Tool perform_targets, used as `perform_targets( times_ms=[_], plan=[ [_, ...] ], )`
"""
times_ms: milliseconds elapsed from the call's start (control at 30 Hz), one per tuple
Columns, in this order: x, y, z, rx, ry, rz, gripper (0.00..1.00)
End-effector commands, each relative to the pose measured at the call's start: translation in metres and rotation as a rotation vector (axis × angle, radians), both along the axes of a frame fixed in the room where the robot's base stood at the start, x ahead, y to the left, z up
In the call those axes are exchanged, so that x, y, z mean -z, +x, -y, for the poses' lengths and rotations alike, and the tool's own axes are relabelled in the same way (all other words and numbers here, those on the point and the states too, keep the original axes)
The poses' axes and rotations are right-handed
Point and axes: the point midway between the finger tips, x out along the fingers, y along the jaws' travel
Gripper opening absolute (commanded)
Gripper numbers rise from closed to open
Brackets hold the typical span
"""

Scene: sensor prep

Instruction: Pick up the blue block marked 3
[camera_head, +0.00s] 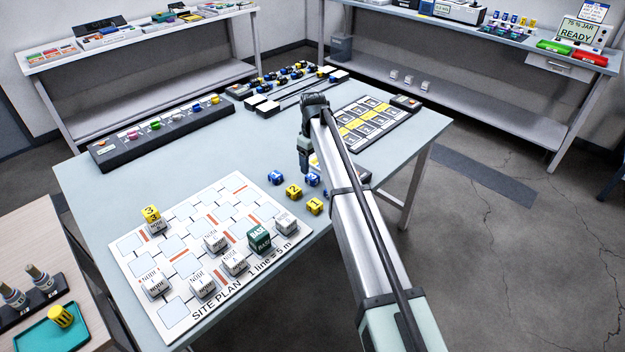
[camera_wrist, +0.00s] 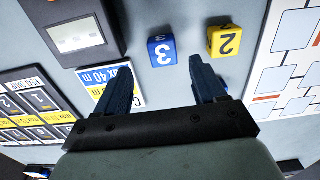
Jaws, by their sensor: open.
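The blue block marked 3 (camera_wrist: 162,51) shows in the wrist view on the grey-blue table, its white digit facing up. It lies just ahead of the gap between the fingertips of my gripper (camera_wrist: 160,66). My gripper is open and empty, with a finger on each side of that gap. In the head view my gripper (camera_head: 305,168) hangs over the table, and a blue block (camera_head: 312,179) beside it appears to be the same one. Its digit is too small to read there and my arm is close in front.
A yellow block marked 2 (camera_wrist: 225,40) lies close beside it. Another blue block (camera_head: 276,177) and a yellow block marked 1 (camera_head: 315,205) are nearby. A grey device with a screen (camera_wrist: 75,38) and a blue-and-yellow card (camera_wrist: 104,84) lie left in the wrist view. The site plan board (camera_head: 118,249) lies left.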

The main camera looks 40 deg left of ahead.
Motion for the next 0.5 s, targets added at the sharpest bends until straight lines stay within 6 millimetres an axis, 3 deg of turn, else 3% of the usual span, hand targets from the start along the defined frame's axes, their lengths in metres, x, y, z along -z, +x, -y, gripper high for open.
perform_targets(
  times_ms=[267, 500],
  plan=[
    [0.016, -0.002, 0.0, 0.0, 0.0, 0.0, 0.7],
    [0.047, -0.004, 0.0, 0.001, 0.0, 0.0, 0.7]
  ],
)
